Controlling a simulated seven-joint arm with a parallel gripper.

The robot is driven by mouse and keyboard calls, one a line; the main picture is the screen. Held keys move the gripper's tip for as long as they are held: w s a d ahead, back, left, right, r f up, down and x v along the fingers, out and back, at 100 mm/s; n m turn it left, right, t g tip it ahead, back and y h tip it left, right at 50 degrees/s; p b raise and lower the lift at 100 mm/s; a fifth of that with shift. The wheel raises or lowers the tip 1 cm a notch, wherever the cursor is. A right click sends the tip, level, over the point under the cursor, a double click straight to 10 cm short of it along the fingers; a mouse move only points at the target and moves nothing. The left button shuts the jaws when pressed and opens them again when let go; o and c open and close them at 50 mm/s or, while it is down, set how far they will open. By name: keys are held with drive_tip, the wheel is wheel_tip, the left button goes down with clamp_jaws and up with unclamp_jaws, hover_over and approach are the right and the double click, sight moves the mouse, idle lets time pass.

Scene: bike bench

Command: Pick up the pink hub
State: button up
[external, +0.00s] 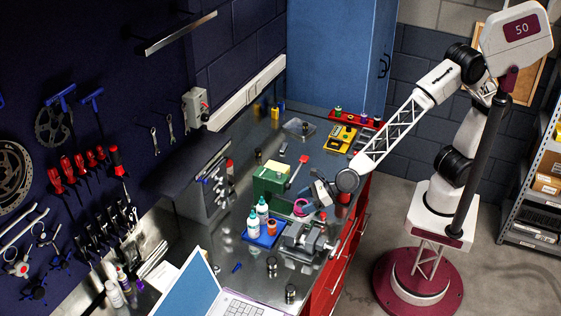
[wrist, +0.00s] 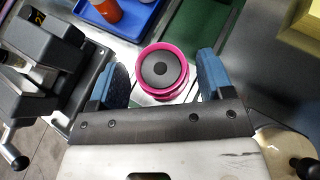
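The pink hub (wrist: 162,70) is a round pink ring with a dark grey face and a small black centre. In the wrist view it lies between the two blue fingertips of my gripper (wrist: 161,80), with gaps on both sides. The fingers are open. In the external view the pink hub (external: 301,207) shows as a small pink ring on the metal bench, just left of my gripper (external: 322,192) and partly hidden by it. I cannot tell how far the fingers are above the bench.
A blue tray (external: 264,234) with white bottles and an orange item stands left of the hub. A grey vise (external: 305,240) sits close in front. A green box (external: 268,180) is behind. An open laptop (external: 205,290) is at the front.

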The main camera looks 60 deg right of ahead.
sight(306, 203)
drive_tip(key=c, duration=0.7)
drive_tip(key=shift+r, duration=0.15)
drive_tip(key=shift+r, duration=4.9)
